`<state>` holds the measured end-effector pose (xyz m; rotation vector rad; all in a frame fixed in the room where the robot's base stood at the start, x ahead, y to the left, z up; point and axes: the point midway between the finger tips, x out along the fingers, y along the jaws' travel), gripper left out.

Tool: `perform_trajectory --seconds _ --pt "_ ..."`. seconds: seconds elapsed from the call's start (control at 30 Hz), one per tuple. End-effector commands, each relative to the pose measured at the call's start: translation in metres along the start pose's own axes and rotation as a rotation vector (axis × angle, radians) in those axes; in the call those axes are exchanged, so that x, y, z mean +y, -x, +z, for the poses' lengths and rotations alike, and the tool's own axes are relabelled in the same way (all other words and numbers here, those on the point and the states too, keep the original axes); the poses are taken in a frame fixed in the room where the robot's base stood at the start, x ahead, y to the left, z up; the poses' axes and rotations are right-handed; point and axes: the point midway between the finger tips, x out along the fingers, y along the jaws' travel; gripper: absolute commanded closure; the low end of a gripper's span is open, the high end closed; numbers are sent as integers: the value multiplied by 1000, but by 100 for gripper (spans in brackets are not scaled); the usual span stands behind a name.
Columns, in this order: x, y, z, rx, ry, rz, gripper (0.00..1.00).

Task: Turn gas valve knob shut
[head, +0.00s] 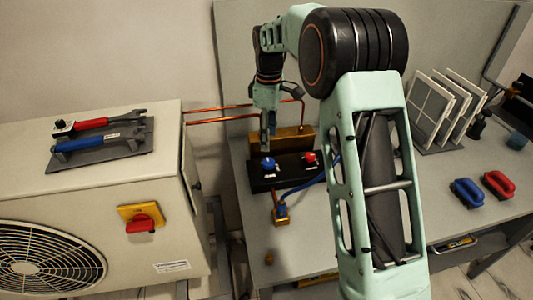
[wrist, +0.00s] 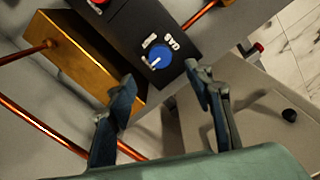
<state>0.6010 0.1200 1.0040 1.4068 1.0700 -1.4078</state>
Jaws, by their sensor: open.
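The blue knob (head: 268,163) sits on a black valve block (head: 262,184). In the wrist view the blue knob (wrist: 159,55) has white lettering beside it that seems to read GAS upside down, and a white mark at its lower left. A red knob (head: 310,157) sits to its right on the same block; its edge shows at the top of the wrist view (wrist: 98,2). My gripper (head: 268,146) is open and empty, pointing down close above the blue knob. In the wrist view its fingertips (wrist: 160,76) lie either side of and below the knob, apparently not touching it.
A brass block (head: 290,138) with copper pipes (head: 225,113) stands behind the valve block. A blue hose with a brass fitting (head: 281,213) is in front. The outdoor unit (head: 90,200) carries wrenches at left. Blue (head: 467,192) and red (head: 498,184) handles lie at right.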

Motion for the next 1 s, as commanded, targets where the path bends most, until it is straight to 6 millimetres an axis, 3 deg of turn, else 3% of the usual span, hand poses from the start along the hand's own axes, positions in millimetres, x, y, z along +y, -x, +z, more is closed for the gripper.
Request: perform_trajectory --seconds 0.3,0.5,0.9,1.0 --pt "0 -61 1 -2 1 -2 53" --pt "0 -86 0 -1 1 0 53" --pt "0 -94 1 -1 1 2 53" --pt "0 -93 1 -1 1 2 64"
